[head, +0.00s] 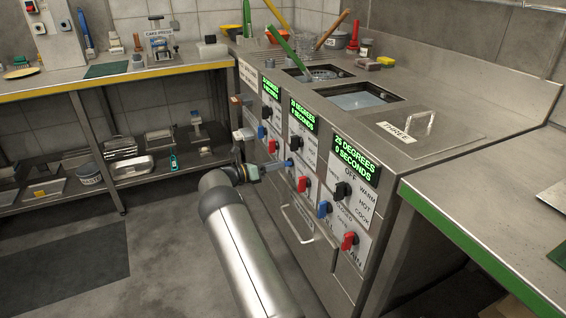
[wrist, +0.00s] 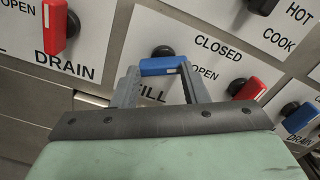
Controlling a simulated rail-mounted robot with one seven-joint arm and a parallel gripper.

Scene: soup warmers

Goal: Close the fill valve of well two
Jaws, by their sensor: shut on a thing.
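The fill valve of the middle panel has a blue lever (wrist: 162,66) on a black hub, with CLOSED, OPEN and FILL lettering around it. My gripper (wrist: 160,69) is shut on this lever, one finger on each side. In the head view my gripper (head: 284,164) reaches the middle panel from the left, at the lower left of its green display (head: 303,115). The lever is mostly hidden there. I cannot tell which marking the lever points to.
The middle panel's red drain lever (wrist: 248,90) is close on the right. The left panel's red drain lever (wrist: 57,25) and the right panel's blue fill lever (wrist: 300,118) are also near. A bar handle (head: 297,224) sticks out below. Open floor (head: 150,270) lies left of my arm.

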